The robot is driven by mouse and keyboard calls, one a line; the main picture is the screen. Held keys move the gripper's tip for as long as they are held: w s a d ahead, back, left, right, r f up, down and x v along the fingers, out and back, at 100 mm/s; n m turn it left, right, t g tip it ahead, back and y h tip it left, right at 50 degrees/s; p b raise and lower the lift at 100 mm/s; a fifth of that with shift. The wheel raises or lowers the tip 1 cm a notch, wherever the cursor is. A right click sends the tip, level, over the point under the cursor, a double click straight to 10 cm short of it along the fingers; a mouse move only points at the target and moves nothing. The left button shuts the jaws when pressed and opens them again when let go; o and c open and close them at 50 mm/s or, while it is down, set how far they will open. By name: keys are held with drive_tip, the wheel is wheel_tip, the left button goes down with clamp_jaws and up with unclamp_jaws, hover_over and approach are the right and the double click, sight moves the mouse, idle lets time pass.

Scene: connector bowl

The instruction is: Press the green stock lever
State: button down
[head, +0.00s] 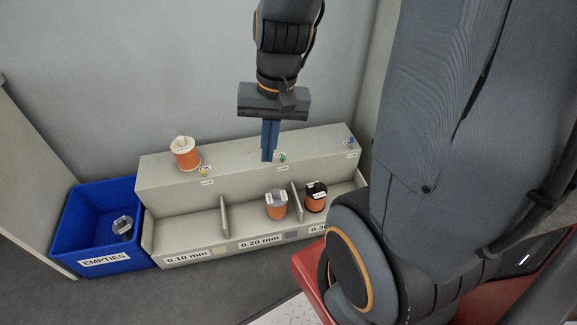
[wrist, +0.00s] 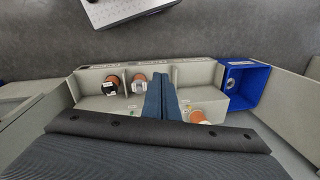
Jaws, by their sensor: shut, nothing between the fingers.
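The small green stock lever (head: 282,157) sits on the upper ledge of the grey dispenser (head: 235,165), above the middle bay. My gripper (head: 268,158) is shut and empty, with its blue fingers pointing down just left of the green lever in the head view. I cannot tell whether the fingertips touch the ledge or lever. A yellow lever (head: 204,173) is to the left and a blue lever (head: 351,141) to the right.
A white-topped orange spool (head: 186,153) stands on the ledge's left. A grey-topped spool (head: 276,204) is in the middle bay, a black-topped spool (head: 315,197) in the right bay. The left bay is empty. A blue EMPTIES bin (head: 72,232) holds an empty spool (head: 123,227).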

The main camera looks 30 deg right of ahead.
sight(283, 159)
drive_tip(key=w+d+f+m+t+b, duration=0.2)
drive_tip(key=w+d+f+m+b, duration=0.4)
drive_tip(key=f+b, duration=0.4)
drive_tip(key=w+d+f+m+t+b, duration=0.2)
drive_tip(key=w+d+f+m+b, duration=0.4)
drive_tip(key=d+f+m+b, duration=0.2)
drive_tip(key=w+d+f+m+t+b, duration=0.2)
drive_tip(key=w+d+f+m+b, duration=0.4)
drive_tip(key=d+f+b, duration=0.5)
wheel_tip(283, 159, down, 2)
drive_tip(key=shift+w+m+h+b, duration=0.4)
drive_tip(key=shift+m+b, duration=0.55)
drive_tip(key=shift+m, duration=0.15)
drive_tip(key=w+a+f+b, duration=0.3)
drive_tip(key=w+f+b, duration=0.3)
drive_tip(key=w+f, duration=0.1)
drive_tip(key=shift+w+f, duration=0.15)
drive_tip(key=shift+w, duration=0.6)
drive_tip(key=shift+a+r+p, duration=0.1)
drive_tip(key=shift+r+p, duration=0.1)
drive_tip(key=shift+p, duration=0.85)
